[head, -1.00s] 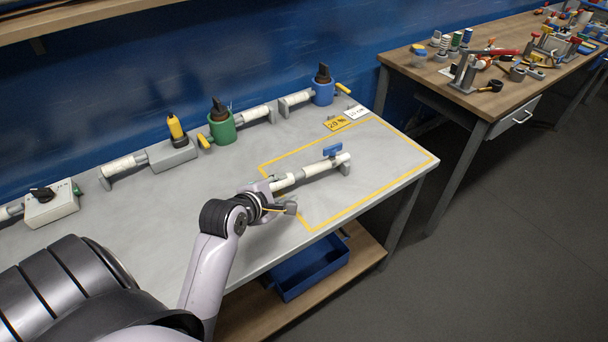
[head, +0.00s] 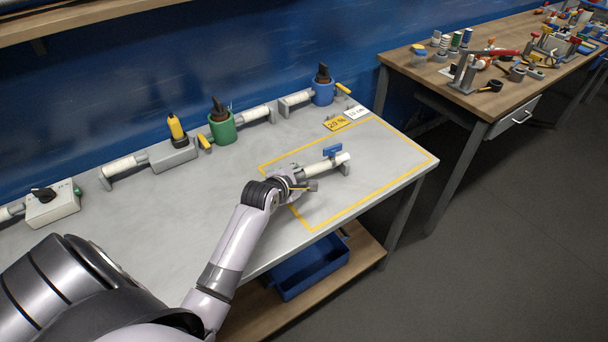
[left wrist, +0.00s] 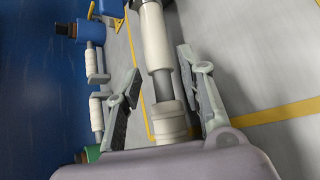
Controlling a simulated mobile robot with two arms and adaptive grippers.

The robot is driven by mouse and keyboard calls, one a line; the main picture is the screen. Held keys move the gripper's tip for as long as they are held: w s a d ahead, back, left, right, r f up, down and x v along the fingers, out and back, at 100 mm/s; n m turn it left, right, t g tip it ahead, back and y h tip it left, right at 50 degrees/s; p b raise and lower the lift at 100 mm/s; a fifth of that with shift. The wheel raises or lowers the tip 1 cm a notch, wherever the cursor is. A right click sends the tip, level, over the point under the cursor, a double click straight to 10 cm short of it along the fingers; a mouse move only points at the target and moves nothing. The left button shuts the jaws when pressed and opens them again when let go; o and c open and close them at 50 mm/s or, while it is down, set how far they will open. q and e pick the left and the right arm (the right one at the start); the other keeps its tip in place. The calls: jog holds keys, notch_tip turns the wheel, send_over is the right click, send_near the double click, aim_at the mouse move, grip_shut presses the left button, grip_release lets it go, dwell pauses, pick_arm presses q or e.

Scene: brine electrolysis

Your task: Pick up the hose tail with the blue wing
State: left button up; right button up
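The hose tail with the blue wing (head: 340,160) lies inside the yellow outline on the grey bench in the head view. It is a white and grey tube, and its blue wing (head: 332,151) stands up near the right end. My left gripper (head: 302,182) is at its left end and hides part of it. In the left wrist view the tube (left wrist: 155,40) runs lengthwise between the fingers of my open left gripper (left wrist: 163,68). Gaps show beside the fingers, and I cannot tell whether either touches. The blue wing (left wrist: 112,8) is cut off at the top edge. My right gripper is out of view.
A green holder (head: 221,127), a blue holder (head: 322,92) and a grey block (head: 173,155) with a yellow piece line the bench's back. Two labels (head: 337,123) lie by the outline. A blue bin (head: 310,268) sits below. The bench front is clear.

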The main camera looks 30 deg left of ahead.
aim_at(304, 173)
pick_arm(q)
jog(key=x, duration=0.4)
jog(key=shift+w+a+f, duration=0.25)
jog(key=shift+f, duration=0.05)
jog(key=shift+s, duration=0.1)
jog(key=shift+c, duration=0.5)
grip_shut()
jog(key=shift+r, duration=0.1)
